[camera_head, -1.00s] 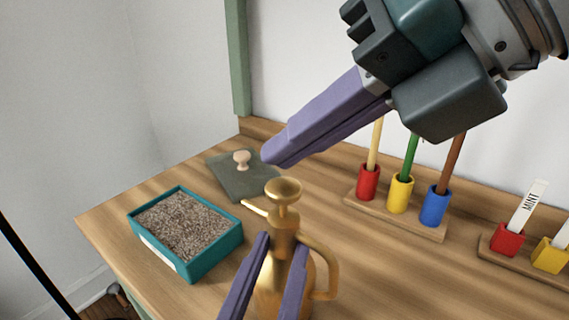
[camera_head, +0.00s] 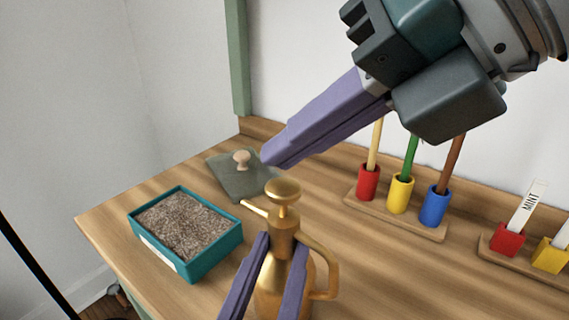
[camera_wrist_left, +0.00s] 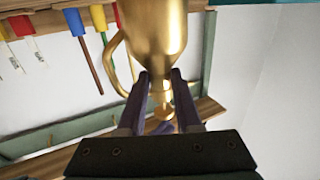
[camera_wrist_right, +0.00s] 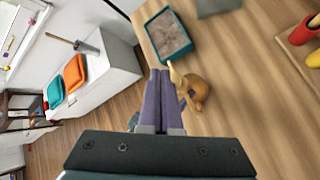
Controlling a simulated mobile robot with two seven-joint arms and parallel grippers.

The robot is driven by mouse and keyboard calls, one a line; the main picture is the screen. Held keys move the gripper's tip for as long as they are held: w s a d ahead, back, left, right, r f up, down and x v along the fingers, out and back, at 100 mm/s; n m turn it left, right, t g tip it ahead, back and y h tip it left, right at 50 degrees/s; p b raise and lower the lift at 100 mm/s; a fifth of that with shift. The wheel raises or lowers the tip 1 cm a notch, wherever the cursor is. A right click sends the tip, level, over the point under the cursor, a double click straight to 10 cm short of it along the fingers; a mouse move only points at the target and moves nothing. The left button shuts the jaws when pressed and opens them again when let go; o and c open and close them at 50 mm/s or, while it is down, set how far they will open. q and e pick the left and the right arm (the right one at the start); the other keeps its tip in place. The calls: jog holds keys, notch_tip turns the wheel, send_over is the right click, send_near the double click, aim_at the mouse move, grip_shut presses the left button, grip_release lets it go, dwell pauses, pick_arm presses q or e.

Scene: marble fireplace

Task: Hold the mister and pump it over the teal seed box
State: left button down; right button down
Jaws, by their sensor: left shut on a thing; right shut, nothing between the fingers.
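The brass mister (camera_head: 283,270) has a round knob on top, a thin spout pointing left and a handle on its right. My left gripper (camera_head: 283,240) is shut on its upper body, one finger on each side. The mister also shows in the left wrist view (camera_wrist_left: 155,30). My right gripper (camera_head: 272,157) is shut and empty, its tips above and slightly left of the knob in the head view, apart from it in the picture. The teal seed box (camera_head: 207,262), filled with grey-brown soil (camera_head: 185,223), sits left of the mister, on the spout's side.
A dark green slab with a pale knob (camera_head: 241,180) lies behind the box on the wooden table (camera_head: 110,215). Red, yellow and blue cups (camera_head: 400,195) with coloured sticks stand at right. A second rack with label sticks (camera_head: 508,238) is farther right.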

aim_at(295, 191)
pick_arm(q)
jog(key=shift+s+f, duration=0.1)
jog(key=shift+f, duration=0.3)
pick_arm(e)
jog(key=shift+f, duration=0.15)
jog(key=shift+f, duration=0.3)
jog(key=shift+f, duration=0.9)
dwell(0.4)
jog(key=shift+r, duration=1.35)
jog(key=shift+r, duration=2.5)
